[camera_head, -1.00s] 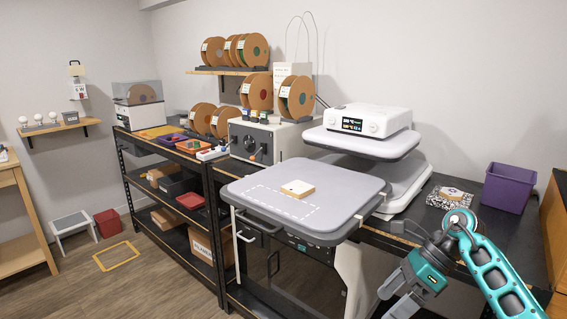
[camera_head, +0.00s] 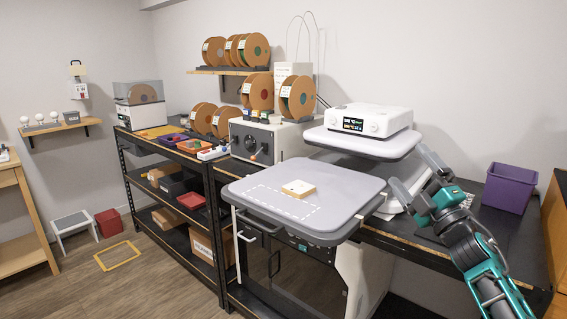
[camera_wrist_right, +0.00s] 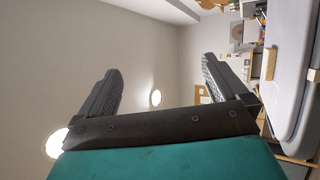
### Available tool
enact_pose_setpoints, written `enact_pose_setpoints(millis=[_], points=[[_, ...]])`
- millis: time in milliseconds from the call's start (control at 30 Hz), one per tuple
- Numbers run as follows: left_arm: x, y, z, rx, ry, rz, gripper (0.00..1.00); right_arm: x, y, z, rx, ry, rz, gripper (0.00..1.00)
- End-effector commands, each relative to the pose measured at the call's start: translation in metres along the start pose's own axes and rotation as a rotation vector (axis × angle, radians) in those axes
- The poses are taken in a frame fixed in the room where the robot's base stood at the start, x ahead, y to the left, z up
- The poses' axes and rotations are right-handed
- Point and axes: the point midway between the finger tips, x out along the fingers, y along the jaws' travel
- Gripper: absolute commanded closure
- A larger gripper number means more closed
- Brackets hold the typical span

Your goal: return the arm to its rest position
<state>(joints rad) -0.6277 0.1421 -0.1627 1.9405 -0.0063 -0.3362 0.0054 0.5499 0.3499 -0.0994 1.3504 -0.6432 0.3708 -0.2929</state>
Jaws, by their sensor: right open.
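My right gripper (camera_head: 417,174) is open and empty in the head view, raised at the right of the heat press, with its fingers pointing up and to the left. In the right wrist view its two dark fingers (camera_wrist_right: 158,90) stand wide apart with nothing between them. My teal right arm comes in from the lower right corner. The fingers appear close to the right side of the press's upper plate (camera_head: 363,142); I cannot tell whether they touch. My left gripper is not in view.
A grey press platen (camera_head: 330,222) with a small wooden block (camera_head: 298,189) is left of my gripper. A purple bin (camera_head: 509,188) stands right of it on the black bench. A white control box (camera_head: 368,121) sits above. Wall space above my gripper is clear.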

Motion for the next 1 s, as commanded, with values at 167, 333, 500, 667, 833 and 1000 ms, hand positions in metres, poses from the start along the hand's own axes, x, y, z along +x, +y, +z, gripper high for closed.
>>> enact_pose_setpoints(millis=[167,333,500,667,833,1000], points=[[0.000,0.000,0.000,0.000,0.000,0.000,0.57,-0.010,-0.016,0.059,0.424,-0.329,-0.013,0.00],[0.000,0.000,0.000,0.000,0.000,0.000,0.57,-0.028,-0.046,0.088,0.747,-0.559,-0.052,0.00],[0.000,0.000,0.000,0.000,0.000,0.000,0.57,-0.060,-0.092,0.086,0.959,-0.710,-0.127,0.00],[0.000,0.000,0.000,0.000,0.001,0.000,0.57,-0.107,-0.140,0.053,0.986,-0.732,-0.214,0.00],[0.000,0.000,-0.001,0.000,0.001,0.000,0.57,-0.175,-0.190,0.007,1.035,-0.771,-0.322,0.00],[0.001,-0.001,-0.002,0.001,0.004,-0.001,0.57,-0.263,-0.229,-0.054,1.107,-0.830,-0.442,0.00]])
